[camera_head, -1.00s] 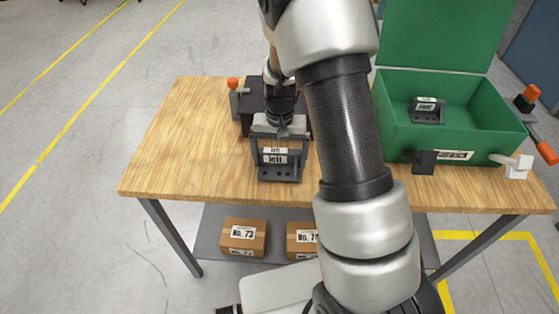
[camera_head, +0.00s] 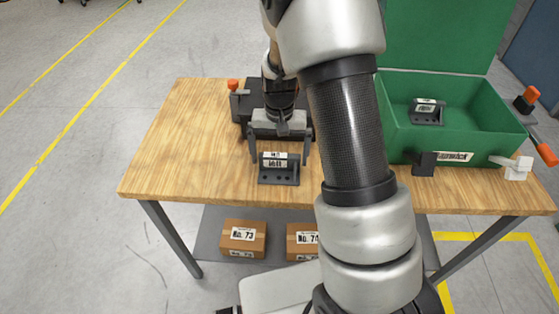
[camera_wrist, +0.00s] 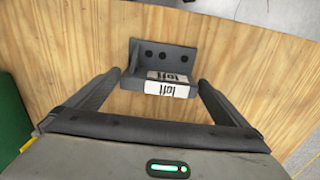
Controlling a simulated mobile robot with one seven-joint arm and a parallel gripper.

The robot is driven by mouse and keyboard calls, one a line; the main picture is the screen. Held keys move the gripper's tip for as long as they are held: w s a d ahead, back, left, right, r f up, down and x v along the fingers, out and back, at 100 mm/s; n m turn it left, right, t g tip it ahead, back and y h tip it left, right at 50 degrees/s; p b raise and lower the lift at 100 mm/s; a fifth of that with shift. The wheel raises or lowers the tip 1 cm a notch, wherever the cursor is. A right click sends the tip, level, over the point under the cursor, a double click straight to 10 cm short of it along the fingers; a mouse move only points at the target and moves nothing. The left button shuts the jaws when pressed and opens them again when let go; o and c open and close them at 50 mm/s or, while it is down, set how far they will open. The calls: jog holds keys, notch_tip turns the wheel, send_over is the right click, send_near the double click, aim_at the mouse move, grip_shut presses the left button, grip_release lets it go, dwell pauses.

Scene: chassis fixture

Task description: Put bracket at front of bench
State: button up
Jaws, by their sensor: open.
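A dark grey bracket (camera_head: 278,176) with a white label, which seems to read "left", stands on the wooden bench (camera_head: 180,150) near its front edge. It also shows in the wrist view (camera_wrist: 164,62), with a row of holes in its plate. My gripper (camera_head: 281,158) is open just above and behind the bracket. In the wrist view its fingers (camera_wrist: 160,82) are spread on either side of the bracket, with gaps to it. A second labelled bracket (camera_head: 427,110) sits in the green box at the right.
The green box (camera_head: 478,147) with raised lid stands on the bench's right. A dark fixture (camera_head: 242,108) with an orange-handled clamp (camera_head: 233,85) is behind my gripper. Cardboard boxes (camera_head: 244,239) lie on the lower shelf. The bench's left side is clear.

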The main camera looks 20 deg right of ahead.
aim_at(279, 157)
notch_tip(279, 157, up, 9)
jog(key=s+r+n+t, duration=0.1)
jog(key=s+r, duration=0.3)
jog(key=r, duration=0.2)
jog(key=s+r+t, duration=0.1)
jog(key=s+r, duration=0.2)
jog(key=r, duration=0.3)
jog(key=s+r+n+t, duration=0.1)
jog(key=s+r, duration=0.2)
jog(key=s, duration=0.4)
jog(key=s+r+n+t, duration=0.1)
jog(key=s+r+t, duration=0.1)
jog(key=s, duration=0.5)
jog(key=shift+a+r+n+t+p, duration=0.3)
jog(key=shift+a+r, duration=0.15)
jog(key=shift+r, duration=0.15)
notch_tip(279, 157, up, 4)
jog(key=p, duration=0.4)
jog(key=shift+s, duration=0.1)
